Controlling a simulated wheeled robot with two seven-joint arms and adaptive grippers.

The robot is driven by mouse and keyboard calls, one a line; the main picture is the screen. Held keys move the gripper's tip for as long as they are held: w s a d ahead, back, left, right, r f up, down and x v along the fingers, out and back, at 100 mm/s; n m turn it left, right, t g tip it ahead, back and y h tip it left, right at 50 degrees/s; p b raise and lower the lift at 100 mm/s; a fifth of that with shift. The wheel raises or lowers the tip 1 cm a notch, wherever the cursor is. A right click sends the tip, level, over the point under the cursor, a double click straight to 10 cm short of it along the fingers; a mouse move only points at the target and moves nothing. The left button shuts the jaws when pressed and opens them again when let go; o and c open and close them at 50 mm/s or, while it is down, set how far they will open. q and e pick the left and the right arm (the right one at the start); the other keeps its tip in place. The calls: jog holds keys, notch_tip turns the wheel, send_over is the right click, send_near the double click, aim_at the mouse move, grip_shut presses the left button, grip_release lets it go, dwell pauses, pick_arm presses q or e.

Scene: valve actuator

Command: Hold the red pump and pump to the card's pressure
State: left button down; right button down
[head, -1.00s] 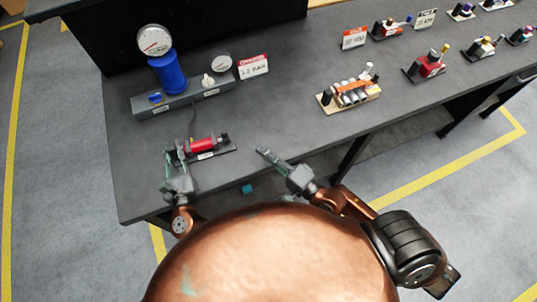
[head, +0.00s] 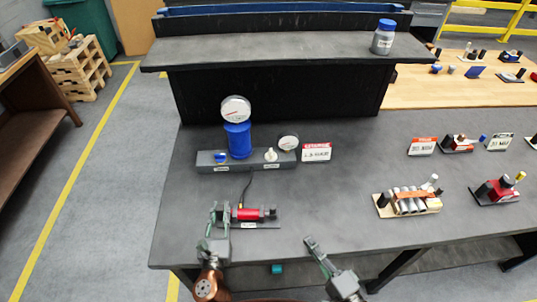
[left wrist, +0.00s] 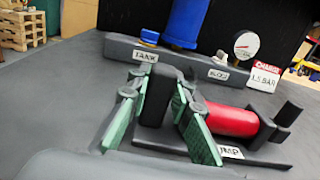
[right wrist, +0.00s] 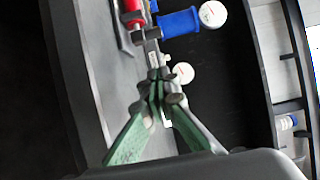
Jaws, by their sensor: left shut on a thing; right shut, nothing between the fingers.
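The red pump (head: 247,214) lies on a dark base marked PUMP near the table's front left. My left gripper (head: 219,212) is shut on the black block at the pump's left end; the left wrist view shows its green fingers (left wrist: 158,86) either side of this block (left wrist: 160,95). My right gripper (head: 311,242) is shut and empty, right of the pump and apart from it. The card (head: 316,152) has a red top and seems to read 1.5 BAR. The blue tank (head: 238,140) carries a large gauge (head: 236,109); a small gauge (head: 288,143) stands right of it. Needle readings are unclear.
The tank and small gauge stand on a long dark block (head: 245,165) with a blue knob (head: 221,157) and a white knob (head: 270,155). A raised shelf (head: 290,47) stands behind. Other cards and fixtures, including a cylinder rack (head: 408,203), are at right. The table between is clear.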

aim_at(274, 212)
jog(key=c, duration=2.7)
grip_release()
jog(key=o, duration=0.6)
jog(key=shift+a+f+m, duration=0.1)
jog(key=shift+a+m, duration=0.25)
jog(key=shift+m, duration=0.55)
jog(key=shift+o, duration=1.3)
jog(key=a+m+h, duration=0.1)
jog(key=a+m, duration=0.1)
jog(key=m, duration=0.3)
jog(key=w+a+m+t+h, duration=0.1)
jog(key=a+m, duration=0.1)
jog(key=m, duration=0.4)
jog(key=a+m+h, duration=0.2)
jog(key=m, duration=0.3)
jog(key=shift+w+a+m, duration=0.15)
jog(key=shift+m, duration=0.25)
jog(key=shift+w+a+r+m, duration=0.15)
jog(key=shift+a+m, duration=0.15)
jog(key=shift+m, duration=0.3)
jog(key=shift+w+a+r+m, duration=0.15)
jog(key=shift+a+m, duration=0.1)
jog(key=shift+m, duration=0.35)
jog(key=x, duration=1.2)
jog(key=shift+d, duration=0.2)
jog(key=shift+r, duration=0.1)
grip_shut()
